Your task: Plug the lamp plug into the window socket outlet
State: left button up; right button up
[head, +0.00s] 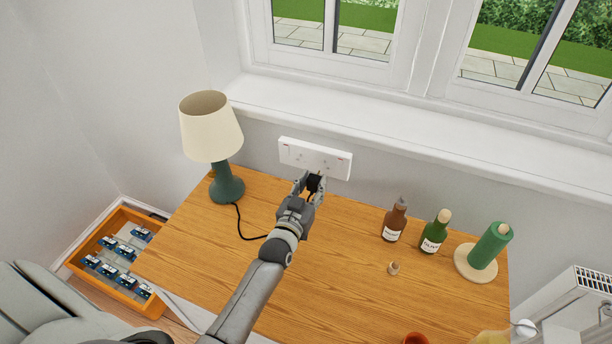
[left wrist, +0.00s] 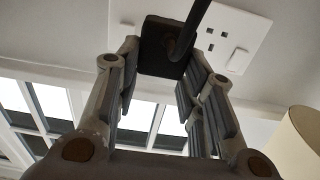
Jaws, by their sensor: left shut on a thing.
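The black lamp plug (head: 314,183) is between the fingertips of my left gripper (head: 312,186), which is shut on it. The plug also shows in the left wrist view (left wrist: 163,47), with its cord running off it. The white double window socket outlet (head: 300,152) is on the wall below the sill. In the left wrist view the socket plate (left wrist: 240,32) lies behind the plug, with one outlet bare on the lamp side. The plug covers the other outlet's area; I cannot tell whether its pins touch or enter it. My right gripper is not in view.
The lamp (head: 211,128) stands left on the wooden table (head: 330,260), its black cord (head: 241,225) trailing toward my arm. An orange tray (head: 85,245) is lower left.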

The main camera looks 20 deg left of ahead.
pick_arm(q)
jog(key=shift+w+b, duration=0.4)
jog(key=shift+w, duration=1.05)
jog(key=shift+p, duration=0.4)
dwell(0.6)
jog(key=shift+w+a+b, duration=0.15)
jog(key=shift+w+b, duration=0.55)
jog(key=shift+w, duration=0.75)
jog(key=shift+w+r, duration=0.1)
jog(key=shift+w, duration=0.1)
jog(key=o, duration=1.2)
jog(key=shift+w, duration=0.1)
